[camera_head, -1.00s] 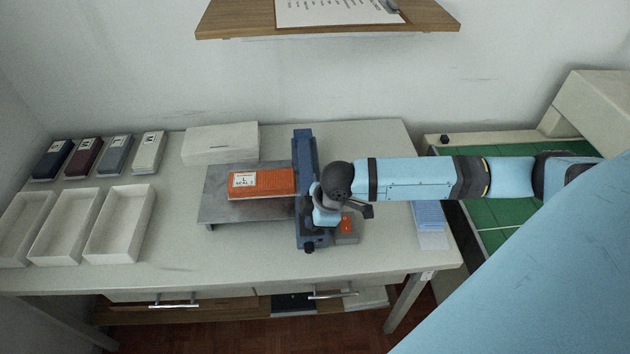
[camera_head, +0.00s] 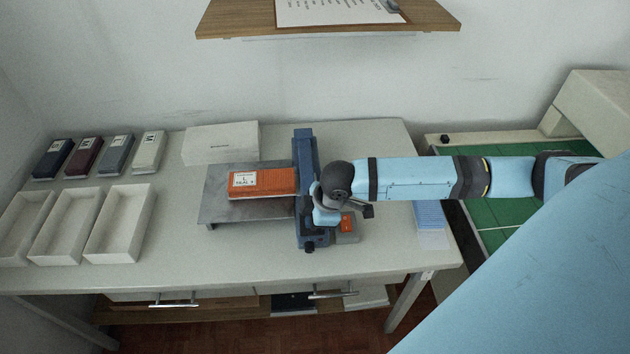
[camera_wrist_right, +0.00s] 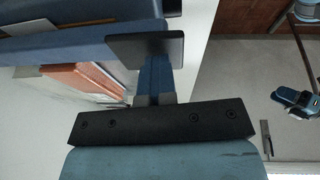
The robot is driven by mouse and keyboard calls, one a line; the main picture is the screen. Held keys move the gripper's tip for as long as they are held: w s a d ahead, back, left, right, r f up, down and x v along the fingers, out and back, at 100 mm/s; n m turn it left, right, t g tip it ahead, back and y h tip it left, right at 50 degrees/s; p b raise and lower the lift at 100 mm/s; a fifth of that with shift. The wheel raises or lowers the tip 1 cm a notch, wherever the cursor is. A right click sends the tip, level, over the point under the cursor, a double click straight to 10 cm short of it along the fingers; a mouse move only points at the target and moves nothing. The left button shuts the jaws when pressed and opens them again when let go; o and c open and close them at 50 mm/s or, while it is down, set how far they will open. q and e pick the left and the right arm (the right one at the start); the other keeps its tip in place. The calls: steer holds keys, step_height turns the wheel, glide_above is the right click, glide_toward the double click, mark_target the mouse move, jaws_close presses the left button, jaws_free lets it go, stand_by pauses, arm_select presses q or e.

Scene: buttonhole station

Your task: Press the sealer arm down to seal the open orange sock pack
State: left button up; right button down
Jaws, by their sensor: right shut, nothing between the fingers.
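The orange sock pack (camera_head: 264,182) lies on the grey metal plate (camera_head: 225,208), with a white label on its left part. The sealer's blue arm (camera_head: 304,152) crosses the pack's right end, which is hidden under it. My right gripper (camera_head: 318,212) is at the near part of the sealer arm, mostly hidden by my wrist. In the right wrist view my right gripper (camera_wrist_right: 150,62) is shut and empty, its tip against or just over the blue sealer arm (camera_wrist_right: 75,45). The orange pack (camera_wrist_right: 85,80) shows beside it. A part at the right edge may be my left gripper (camera_wrist_right: 295,100).
Several sock packs (camera_head: 88,155) stand at the back left, behind white open trays (camera_head: 120,222). A white box (camera_head: 220,142) stands behind the plate. An orange-red button (camera_head: 347,223) is right of the sealer. A blue stack (camera_head: 429,214) lies at the table's right edge.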

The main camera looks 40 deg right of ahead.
steer(key=shift+s+a+f, duration=0.15)
steer(key=shift+s+f, duration=0.4)
steer(key=shift+f, duration=0.25)
steer(key=shift+w+r+p, duration=0.15)
steer(key=shift+r+p, duration=0.4)
steer(key=shift+p, duration=0.05)
steer(key=r+p, duration=0.4)
steer(key=r, duration=0.1)
steer(key=shift+w+r+p, duration=0.1)
steer(key=shift+w+p, duration=0.15)
steer(key=shift+p, duration=0.15)
steer(key=s+b+v, duration=0.1)
steer(key=v, duration=0.8)
steer(key=shift+a, duration=0.25)
steer(key=shift+s, duration=0.1)
